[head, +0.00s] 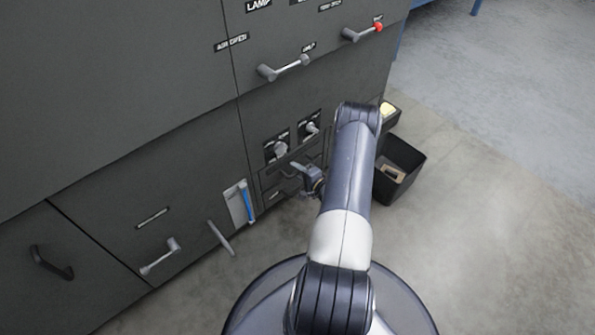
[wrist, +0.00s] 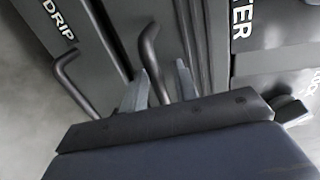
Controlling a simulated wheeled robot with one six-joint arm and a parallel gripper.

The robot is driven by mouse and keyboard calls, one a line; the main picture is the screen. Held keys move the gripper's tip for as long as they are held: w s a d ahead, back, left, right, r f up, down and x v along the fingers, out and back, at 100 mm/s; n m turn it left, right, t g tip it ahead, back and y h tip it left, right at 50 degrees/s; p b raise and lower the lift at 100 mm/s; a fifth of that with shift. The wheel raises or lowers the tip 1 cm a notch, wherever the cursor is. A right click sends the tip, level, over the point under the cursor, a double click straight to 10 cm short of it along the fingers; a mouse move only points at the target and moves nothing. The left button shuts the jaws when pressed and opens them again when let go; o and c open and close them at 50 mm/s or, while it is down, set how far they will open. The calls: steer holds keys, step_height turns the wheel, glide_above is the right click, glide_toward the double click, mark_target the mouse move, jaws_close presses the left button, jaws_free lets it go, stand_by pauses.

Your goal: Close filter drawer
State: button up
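The filter drawer front (head: 277,188) is low on the dark cabinet in the head view, partly hidden by my gripper and arm. In the wrist view a label ending in "TER" (wrist: 242,32) shows at right, cut off by the edge. A dark bent handle (wrist: 151,52) comes between the fingers of my gripper (wrist: 162,78). The fingers are apart, with a gap on the right of the handle. In the head view my gripper (head: 305,172) is at the drawer fronts. I cannot tell how far the drawer stands out.
A second bent handle (wrist: 72,82) is by the "DRIP" label (wrist: 55,22). Two knobs (head: 280,150) sit above the drawers. A blue-handled lever (head: 247,202) and a grey lever (head: 222,238) are to the left. A black bin (head: 405,165) stands at right; the floor beyond is clear.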

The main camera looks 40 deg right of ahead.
steer(key=p+v, duration=0.3)
steer(key=v, duration=0.7)
steer(key=shift+s, duration=0.3)
steer(key=shift+w, duration=0.15)
steer(key=b+x, duration=0.1)
steer(key=x, duration=0.5)
steer(key=shift+w+f+b, duration=0.35)
steer(key=shift+f+b, duration=0.05)
steer(key=shift+w, duration=0.15)
